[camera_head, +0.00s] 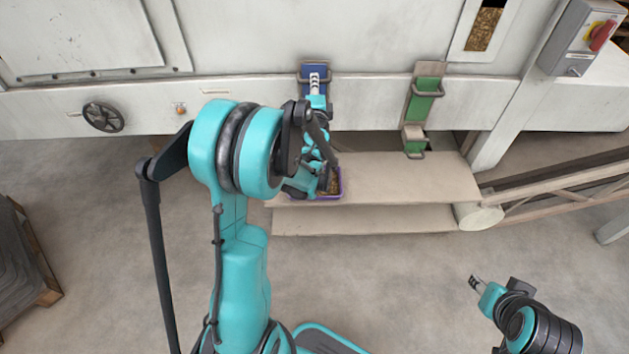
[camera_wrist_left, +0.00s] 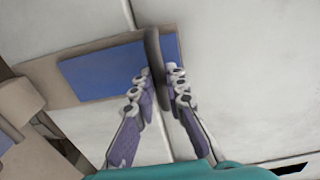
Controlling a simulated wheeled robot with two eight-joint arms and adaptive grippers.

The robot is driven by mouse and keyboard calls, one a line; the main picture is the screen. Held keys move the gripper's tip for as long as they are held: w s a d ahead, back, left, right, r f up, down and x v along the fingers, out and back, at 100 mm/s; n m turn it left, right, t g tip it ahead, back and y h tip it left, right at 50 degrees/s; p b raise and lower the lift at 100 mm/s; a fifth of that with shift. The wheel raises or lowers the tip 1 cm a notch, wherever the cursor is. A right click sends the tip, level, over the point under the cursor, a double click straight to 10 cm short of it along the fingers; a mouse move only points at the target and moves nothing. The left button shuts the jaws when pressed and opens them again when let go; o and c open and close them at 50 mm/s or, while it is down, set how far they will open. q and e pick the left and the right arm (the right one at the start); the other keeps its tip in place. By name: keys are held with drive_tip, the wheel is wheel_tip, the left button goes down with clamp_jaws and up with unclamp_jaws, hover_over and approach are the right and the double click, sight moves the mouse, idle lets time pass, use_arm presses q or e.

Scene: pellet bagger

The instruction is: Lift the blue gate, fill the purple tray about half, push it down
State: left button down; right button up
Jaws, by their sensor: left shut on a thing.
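The blue gate (camera_head: 314,70) is on the front of the pale machine and also shows in the left wrist view (camera_wrist_left: 105,70). My left gripper (camera_head: 315,84) is at its front, with the fingers (camera_wrist_left: 160,80) closed around the gate's dark handle bar (camera_wrist_left: 153,50). The purple tray (camera_head: 342,187) sits on the upper plank below the gate. Brown pellets show in it; my left arm hides much of the tray, so I cannot tell its fill level. My right gripper (camera_head: 475,282) is low at the right, away from everything, and its jaws are too small to read.
A green gate (camera_head: 424,92) with handles is to the right of the blue one. The plank (camera_head: 400,178) right of the tray is bare. A handwheel (camera_head: 103,116) is at the left, and a red switch (camera_head: 600,35) at the upper right.

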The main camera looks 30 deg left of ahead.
use_arm(q)
wheel_tip(320, 180, down, 5)
drive_tip(key=b, duration=0.4)
drive_tip(key=shift+b, duration=0.35)
drive_tip(key=c, duration=1.4)
unclamp_jaws()
drive_tip(key=shift+r, duration=0.3)
drive_tip(key=shift+o, duration=0.2)
drive_tip(key=shift+s, duration=0.1)
drive_tip(key=v, duration=0.7)
